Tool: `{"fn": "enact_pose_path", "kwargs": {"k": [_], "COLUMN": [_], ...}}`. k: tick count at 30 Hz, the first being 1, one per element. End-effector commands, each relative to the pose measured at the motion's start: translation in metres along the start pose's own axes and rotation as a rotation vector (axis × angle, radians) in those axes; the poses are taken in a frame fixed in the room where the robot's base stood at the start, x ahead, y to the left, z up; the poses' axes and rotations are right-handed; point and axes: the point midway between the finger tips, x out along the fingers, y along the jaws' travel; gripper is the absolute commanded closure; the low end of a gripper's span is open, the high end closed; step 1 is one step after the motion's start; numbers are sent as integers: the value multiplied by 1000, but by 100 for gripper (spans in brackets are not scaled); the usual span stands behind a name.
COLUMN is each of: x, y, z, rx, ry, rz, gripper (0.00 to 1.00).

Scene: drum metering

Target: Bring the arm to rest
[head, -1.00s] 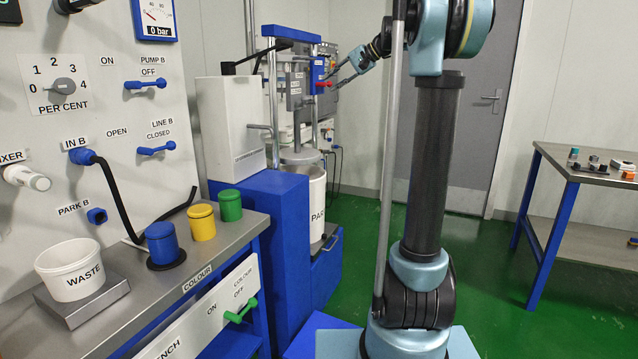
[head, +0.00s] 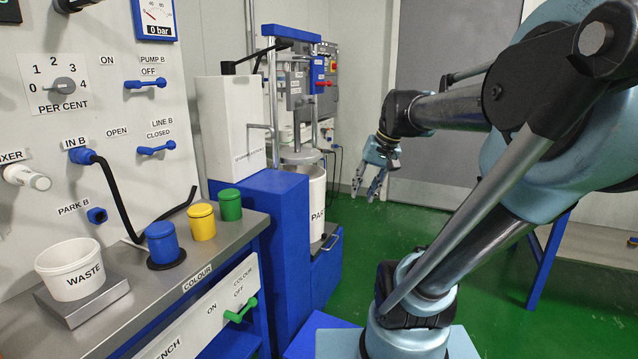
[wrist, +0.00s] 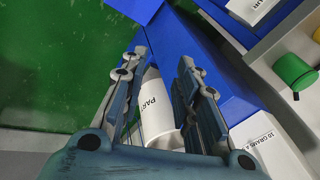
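My gripper (head: 370,190) hangs from my bent arm in the middle of the head view, to the right of the white drum marked PAR (head: 317,205), with its fingers pointing down. In the wrist view my gripper (wrist: 165,70) shows two fingers apart with nothing held between them. The drum (wrist: 155,108) shows behind the fingers there, partly hidden by them. From the head view the gripper is apart from the drum and over open floor.
A blue machine stand (head: 262,250) with a mixer column stands left of my arm. The bench (head: 215,240) carries a waste tub (head: 72,270) and blue, yellow and green pots. A grey door (head: 440,60) is behind. Green floor (head: 400,225) is clear around the gripper.

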Motion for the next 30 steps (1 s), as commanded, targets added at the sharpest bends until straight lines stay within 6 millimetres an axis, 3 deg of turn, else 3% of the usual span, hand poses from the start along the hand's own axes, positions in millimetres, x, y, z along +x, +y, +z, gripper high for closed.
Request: {"fn": "enact_pose_path", "kwargs": {"k": [1,6,13,18,30], "x": [12,49,89,101,102], "y": [11,50,94,107,109], "z": [21,78,135,151,152], "rx": [-13,-53,-94,-108,-109], "ry": [-3,-14,-25,-29,-29], "rz": [30,136,248,285,288], "gripper": [71,71,71,71,71]}}
